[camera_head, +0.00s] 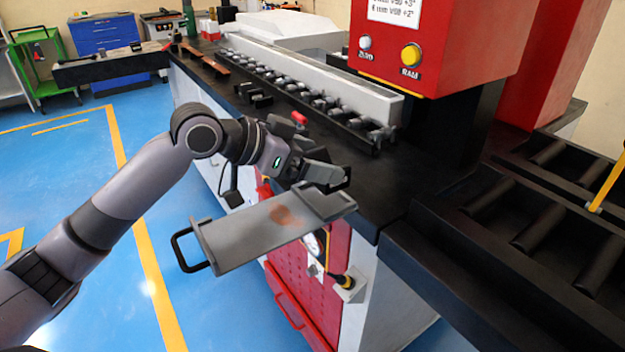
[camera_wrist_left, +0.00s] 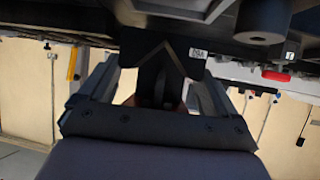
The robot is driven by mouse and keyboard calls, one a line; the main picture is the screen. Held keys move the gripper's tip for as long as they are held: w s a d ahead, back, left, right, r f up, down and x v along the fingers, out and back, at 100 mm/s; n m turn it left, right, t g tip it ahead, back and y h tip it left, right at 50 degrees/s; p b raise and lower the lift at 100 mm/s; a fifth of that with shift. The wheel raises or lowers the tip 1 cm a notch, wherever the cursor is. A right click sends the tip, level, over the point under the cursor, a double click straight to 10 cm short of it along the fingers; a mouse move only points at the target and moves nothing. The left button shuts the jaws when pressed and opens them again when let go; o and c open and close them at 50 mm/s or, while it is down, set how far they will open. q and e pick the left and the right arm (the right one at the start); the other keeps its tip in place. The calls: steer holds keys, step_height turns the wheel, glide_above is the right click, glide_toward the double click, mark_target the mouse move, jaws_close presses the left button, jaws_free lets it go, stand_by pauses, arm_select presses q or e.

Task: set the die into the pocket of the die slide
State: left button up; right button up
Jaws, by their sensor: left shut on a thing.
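The die slide (camera_head: 255,232) is a flat grey plate with a black loop handle at its left end and raised edges at its right end. It juts out in front of the bench. My left gripper (camera_head: 325,172) is above the right end of the slide. In the left wrist view, my left gripper (camera_wrist_left: 158,95) is shut on the die (camera_wrist_left: 178,58), a dark block with a V-shaped notch and a small white label. In the head view the gripper largely hides the die. The pocket floor is hidden, and I cannot tell whether the die touches the slide.
A red press head (camera_head: 440,45) with buttons overhangs the black bench top (camera_head: 400,178). A rack (camera_head: 310,95) of several dark tools runs along the bench. A red knob (camera_head: 299,118) is behind my gripper. A roller table (camera_head: 540,215) is at right. Blue floor (camera_head: 90,180) is clear at left.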

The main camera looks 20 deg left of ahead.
arm_select(q)
steer(key=shift+s+f, duration=0.1)
steer(key=shift+f, duration=2.05)
steer(key=o, duration=1.5)
steer(key=shift+f, duration=0.35)
steer(key=shift+o, duration=0.2)
steer(key=shift+r, duration=0.15)
steer(key=shift+s+a+r, duration=0.1)
steer(key=shift+a+r, duration=0.05)
steer(key=b+v, duration=0.1)
steer(key=v, duration=1)
steer(key=shift+s+a+r, duration=0.15)
steer(key=shift+r, duration=0.05)
